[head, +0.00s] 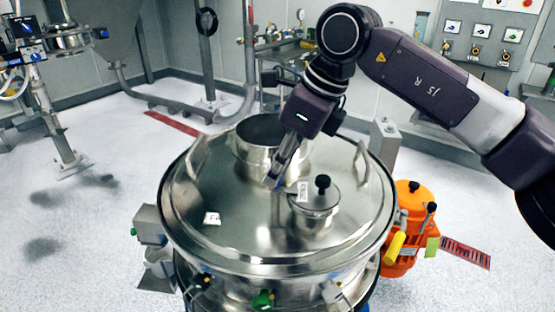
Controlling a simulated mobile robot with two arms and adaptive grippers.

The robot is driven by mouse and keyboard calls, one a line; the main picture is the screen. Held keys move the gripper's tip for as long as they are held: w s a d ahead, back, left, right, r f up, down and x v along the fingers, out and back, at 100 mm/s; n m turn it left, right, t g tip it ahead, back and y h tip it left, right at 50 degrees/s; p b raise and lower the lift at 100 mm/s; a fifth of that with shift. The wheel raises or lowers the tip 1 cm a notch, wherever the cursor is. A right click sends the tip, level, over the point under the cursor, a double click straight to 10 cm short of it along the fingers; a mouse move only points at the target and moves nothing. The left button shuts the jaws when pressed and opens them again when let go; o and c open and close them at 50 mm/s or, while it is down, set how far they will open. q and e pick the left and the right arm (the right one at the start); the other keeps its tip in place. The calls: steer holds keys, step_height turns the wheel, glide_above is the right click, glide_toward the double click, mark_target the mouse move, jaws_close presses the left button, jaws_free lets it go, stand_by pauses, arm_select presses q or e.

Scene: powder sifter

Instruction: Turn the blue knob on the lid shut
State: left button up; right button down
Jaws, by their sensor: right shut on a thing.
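The round steel lid (236,222) of the sifter fills the middle of the head view. My right gripper (279,176) comes down from above onto the lid, just in front of the open steel neck. Its fingers are shut on the blue knob (277,184), of which only a small bit of blue shows at the fingertips. The fingers hide the rest of the knob, so I cannot tell how far it is turned. My left gripper is not in view.
An open steel neck (243,155) stands behind the gripper. A small capped port (316,212) with a black knob stands close at front right. Loop handles rise from the lid's edge. An orange motor (407,240) is at right.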

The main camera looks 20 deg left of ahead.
steer(key=shift+r+n+g+p, duration=0.15)
steer(key=shift+n+g+p, duration=0.15)
steer(key=shift+n+p, duration=0.4)
steer(key=c, duration=1.8)
jaws_free()
steer(key=shift+o, duration=0.2)
steer(key=v, duration=1.2)
